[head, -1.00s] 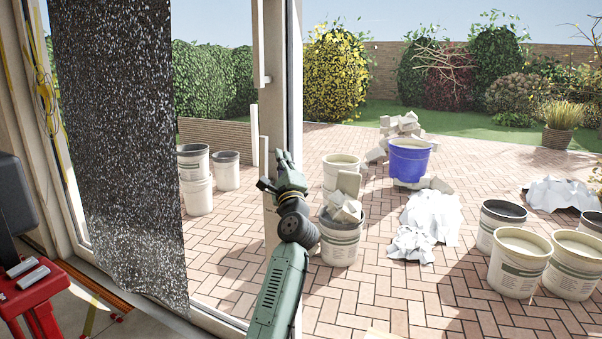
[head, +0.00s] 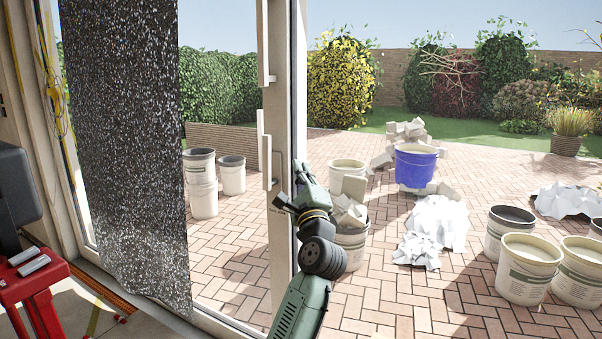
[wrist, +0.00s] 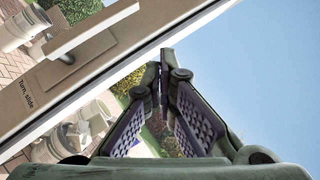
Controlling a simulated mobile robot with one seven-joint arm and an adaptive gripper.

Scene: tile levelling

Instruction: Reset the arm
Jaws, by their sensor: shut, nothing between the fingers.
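My green and black gripper (head: 299,172) is raised in front of the door frame in the head view, with the patio behind it. In the wrist view its two fingers (wrist: 165,58) come together at the tips, with dark ridged pads and nothing between them. My arm comes up from the bottom of the head view. The light door frame (head: 277,110) has a long handle (head: 266,160) just left of the gripper. In the wrist view the handle (wrist: 92,30) and the frame, marked "Turn, slide", lie left of the fingers; I cannot tell the exact gap.
A dark speckled sheet (head: 125,150) hangs at the left. A red stand (head: 35,285) is at the lower left. Outside are a blue bucket (head: 416,167), several white buckets (head: 527,270), crumpled white sheeting (head: 438,222) and a pile of blocks. Paving between them is open.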

